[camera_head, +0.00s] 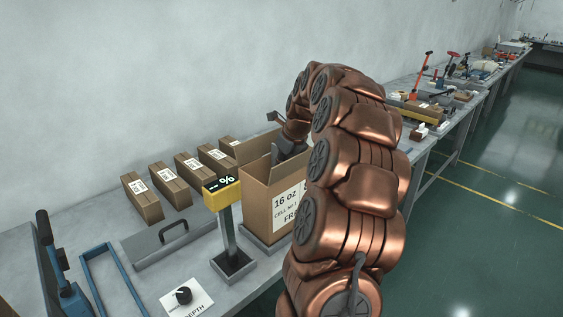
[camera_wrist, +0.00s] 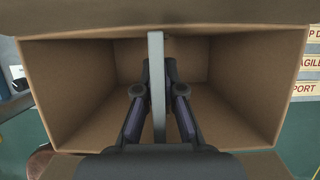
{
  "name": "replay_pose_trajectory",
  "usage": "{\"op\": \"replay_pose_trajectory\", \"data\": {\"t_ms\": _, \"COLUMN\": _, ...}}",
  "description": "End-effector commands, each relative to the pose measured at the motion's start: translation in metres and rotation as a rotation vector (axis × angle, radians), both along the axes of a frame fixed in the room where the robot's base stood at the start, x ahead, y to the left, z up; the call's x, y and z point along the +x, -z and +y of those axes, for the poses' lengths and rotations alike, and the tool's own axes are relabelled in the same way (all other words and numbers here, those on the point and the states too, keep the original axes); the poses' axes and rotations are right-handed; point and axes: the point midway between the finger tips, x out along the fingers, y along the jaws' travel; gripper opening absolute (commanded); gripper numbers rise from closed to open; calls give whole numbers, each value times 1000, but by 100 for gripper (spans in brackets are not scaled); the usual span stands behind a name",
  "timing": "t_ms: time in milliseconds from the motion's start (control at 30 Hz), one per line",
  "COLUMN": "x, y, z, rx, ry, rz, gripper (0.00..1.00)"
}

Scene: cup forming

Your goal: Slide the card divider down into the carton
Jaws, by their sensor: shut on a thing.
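The open brown carton (camera_head: 255,198) stands upright on a grey base on the bench, with printed labels on its side. The wrist view looks down into the carton (camera_wrist: 75,85), whose walls surround my fingers. The card divider (camera_wrist: 156,60) shows edge-on there as a pale grey upright strip near the middle of the opening. My gripper (camera_wrist: 157,72) is shut on the divider, one dark finger on each side of it. In the head view my gripper (camera_head: 281,152) is at the carton's mouth, partly hidden by the walls. The divider's lower edge cannot be made out.
A yellow-headed display post (camera_head: 222,194) stands close in front of the carton. Several small labelled boxes (camera_head: 143,198) line the wall side. A grey plate with a handle (camera_head: 170,243) and a depth dial (camera_head: 184,296) lie on the bench at left.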

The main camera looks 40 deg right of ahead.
Motion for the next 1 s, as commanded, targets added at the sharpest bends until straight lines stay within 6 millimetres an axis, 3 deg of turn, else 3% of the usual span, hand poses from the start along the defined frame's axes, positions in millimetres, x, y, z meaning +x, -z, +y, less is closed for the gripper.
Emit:
{"op": "replay_pose_trajectory", "data": {"t_ms": 500, "x": 0, "y": 21, "z": -1, "rx": -2, "ry": 1, "rz": -1, "gripper": 0}}
{"op": "replay_pose_trajectory", "data": {"t_ms": 1000, "x": 0, "y": 23, "z": 0, "rx": -1, "ry": 0, "rz": 0, "gripper": 0}}
